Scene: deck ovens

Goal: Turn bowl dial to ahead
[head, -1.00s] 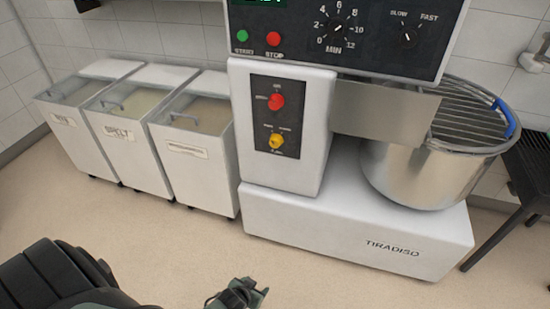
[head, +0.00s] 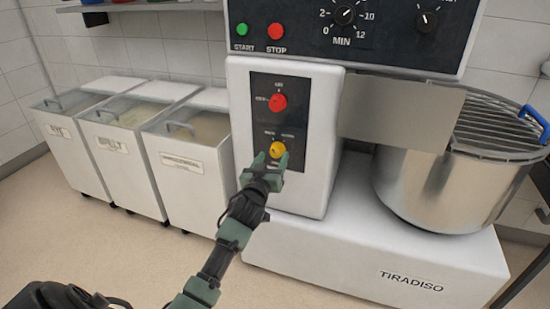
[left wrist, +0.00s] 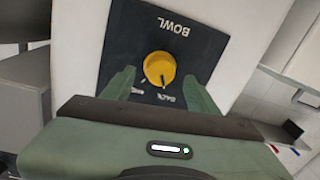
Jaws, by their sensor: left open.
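The bowl dial is a yellow knob (head: 277,150) on the lower black plate of the mixer's white column. In the left wrist view the yellow knob (left wrist: 160,69) sits under the upside-down word BOWL, and its dark pointer mark is turned toward the BACK label. My left gripper (head: 270,162) is open in front of the dial, its green fingers on either side of it. In the left wrist view the gripper (left wrist: 161,90) straddles the knob; I cannot tell whether the fingers touch it. My right gripper is not in view.
A red dial (head: 278,102) sits just above the yellow one. The steel mixer bowl (head: 425,190) with its wire guard is at the right. Several white flour bins (head: 185,170) stand at the left. The floor in front is clear.

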